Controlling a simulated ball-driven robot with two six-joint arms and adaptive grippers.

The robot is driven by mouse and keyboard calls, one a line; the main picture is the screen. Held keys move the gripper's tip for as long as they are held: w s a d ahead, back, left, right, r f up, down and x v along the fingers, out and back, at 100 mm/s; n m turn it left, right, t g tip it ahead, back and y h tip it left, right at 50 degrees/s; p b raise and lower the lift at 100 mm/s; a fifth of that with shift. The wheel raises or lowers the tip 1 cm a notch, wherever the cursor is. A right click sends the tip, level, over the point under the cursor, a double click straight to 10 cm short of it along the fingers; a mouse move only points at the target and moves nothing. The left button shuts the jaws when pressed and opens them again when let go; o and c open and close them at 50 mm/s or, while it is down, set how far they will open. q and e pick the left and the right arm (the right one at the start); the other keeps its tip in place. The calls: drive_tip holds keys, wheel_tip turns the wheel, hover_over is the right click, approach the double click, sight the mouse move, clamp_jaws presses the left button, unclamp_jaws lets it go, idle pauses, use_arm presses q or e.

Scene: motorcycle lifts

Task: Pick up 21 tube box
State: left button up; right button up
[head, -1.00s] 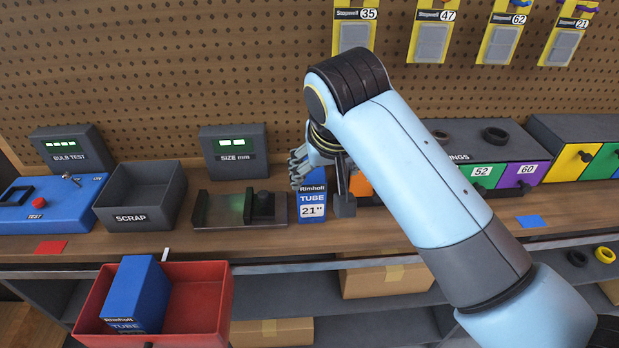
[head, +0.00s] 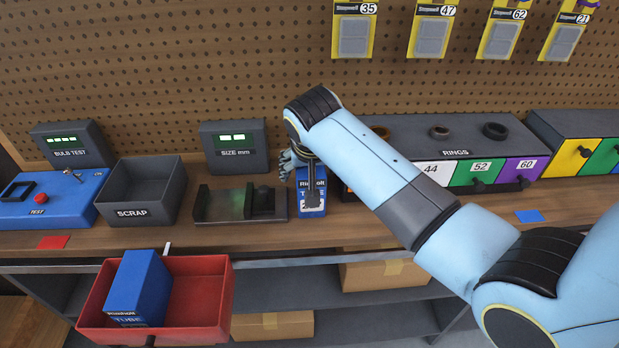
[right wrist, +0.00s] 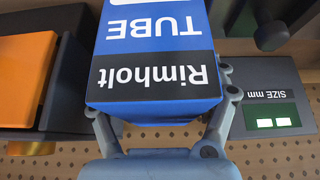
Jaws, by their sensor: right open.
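The 21 tube box (head: 312,198) is a blue and white carton marked Rimholt TUBE. It stands upright on the wooden bench, just right of the size gauge. My right gripper (head: 303,172) is at the box, and its arm hides part of the label. In the right wrist view the box (right wrist: 160,75) fills the space between the fingers of my right gripper (right wrist: 160,125). One finger is on each side; I cannot tell whether they touch it. The gripper is open. My left gripper is not in view.
A red bin (head: 198,300) at the front left holds another blue tube box (head: 138,288). The size gauge (head: 238,204), scrap bin (head: 140,190) and blue bulb tester (head: 50,200) stand left. A rings cabinet (head: 450,150) is close on the right. Cardboard boxes (head: 385,272) sit below.

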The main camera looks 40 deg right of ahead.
drive_tip(key=shift+f, duration=0.25)
idle(0.5)
drive_tip(key=c, duration=1.5)
